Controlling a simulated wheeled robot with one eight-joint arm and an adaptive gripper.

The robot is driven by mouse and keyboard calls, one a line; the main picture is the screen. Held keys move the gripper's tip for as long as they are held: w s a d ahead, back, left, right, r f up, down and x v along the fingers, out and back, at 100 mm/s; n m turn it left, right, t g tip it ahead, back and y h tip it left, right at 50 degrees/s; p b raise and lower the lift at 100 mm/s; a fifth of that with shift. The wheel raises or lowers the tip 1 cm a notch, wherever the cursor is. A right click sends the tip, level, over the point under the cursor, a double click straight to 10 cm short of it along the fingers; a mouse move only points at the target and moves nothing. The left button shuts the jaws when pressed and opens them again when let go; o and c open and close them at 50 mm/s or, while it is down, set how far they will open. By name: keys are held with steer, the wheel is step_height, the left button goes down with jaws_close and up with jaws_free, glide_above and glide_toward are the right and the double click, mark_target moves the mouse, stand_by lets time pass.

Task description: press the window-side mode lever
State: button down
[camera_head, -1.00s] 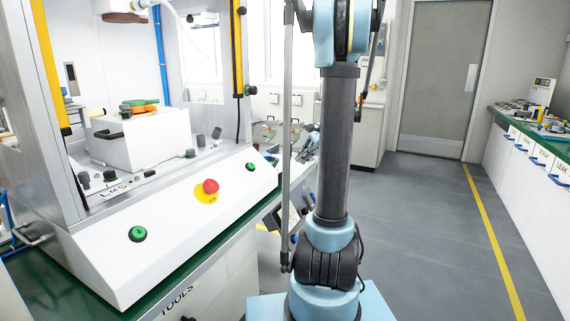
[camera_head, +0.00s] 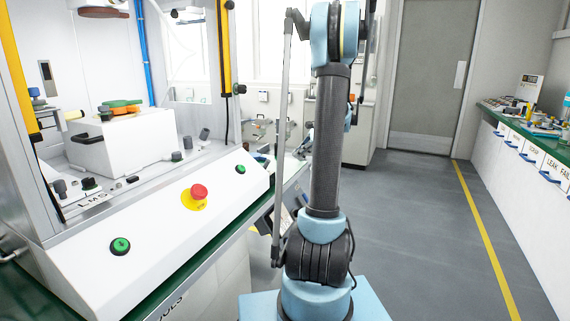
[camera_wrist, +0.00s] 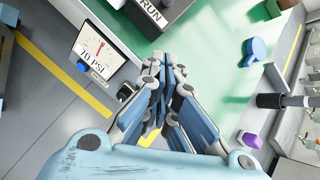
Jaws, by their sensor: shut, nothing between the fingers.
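My gripper (camera_wrist: 165,82) shows in the wrist view with its fingers together and nothing between them. It is above a green surface (camera_wrist: 215,50). A dark box with a RUN label (camera_wrist: 152,12) is at the top of that view, beyond the fingertips. A black-handled rod (camera_wrist: 285,101) reaches in at the right, apart from the fingers. I cannot tell whether either of these belongs to the window-side mode lever. In the head view my arm stands upright and my gripper is not seen. No mode lever is clearly visible there.
A gauge reading PSI (camera_wrist: 97,47) is left of the fingers. A blue knob-like part (camera_wrist: 254,50) and a purple part (camera_wrist: 249,140) are to the right. The press's white sloped panel (camera_head: 160,225) has a red button (camera_head: 199,192). Grey floor (camera_head: 420,240) is clear at right.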

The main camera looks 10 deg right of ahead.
mark_target(265, 166)
steer(key=a+f, duration=0.2)
steer(key=w+a+f, duration=0.1)
steer(key=a+f, duration=0.1)
steer(key=a, duration=0.1)
steer(key=w+a+f, duration=0.1)
steer(key=a+f, duration=0.1)
steer(key=a, duration=0.1)
steer(key=shift+w+a, duration=0.2)
steer(key=shift+a+r, duration=0.3)
steer(key=shift+a, duration=0.35)
steer(key=shift+d, duration=0.2)
steer(key=shift+a+r, duration=0.15)
steer(key=shift+a, duration=0.2)
steer(key=shift+w+r, duration=0.1)
steer(key=shift+w, duration=0.05)
